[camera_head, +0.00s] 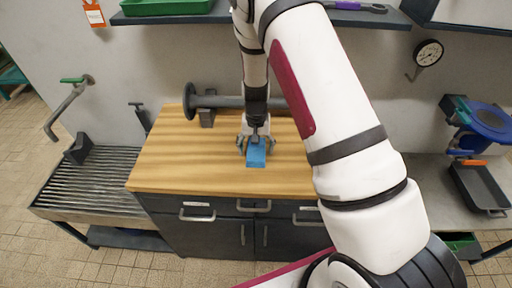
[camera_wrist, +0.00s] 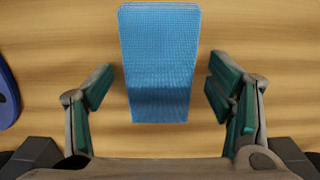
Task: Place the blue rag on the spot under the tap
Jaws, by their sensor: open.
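The blue rag (camera_head: 256,156) lies folded in a small rectangle on the wooden bench top. It also shows in the wrist view (camera_wrist: 160,60), between and beyond my gripper's fingers. My gripper (camera_head: 256,142) is open over the rag's far end, pointing down. In the wrist view its green-padded fingers (camera_wrist: 165,98) stand apart on either side of the rag, with bare wood between rag and pads. The tap (camera_head: 68,108), with a green handle, is on the wall at the left. Below it is a slatted metal drain rack (camera_head: 90,185).
A dark flanged pipe (camera_head: 230,101) lies along the back of the wooden top (camera_head: 165,170). Dark blocks (camera_head: 78,149) stand at the rack's back. A blue round object (camera_wrist: 8,95) shows at the wrist view's left edge. A vise (camera_head: 480,120) and dark tray (camera_head: 480,190) are at right.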

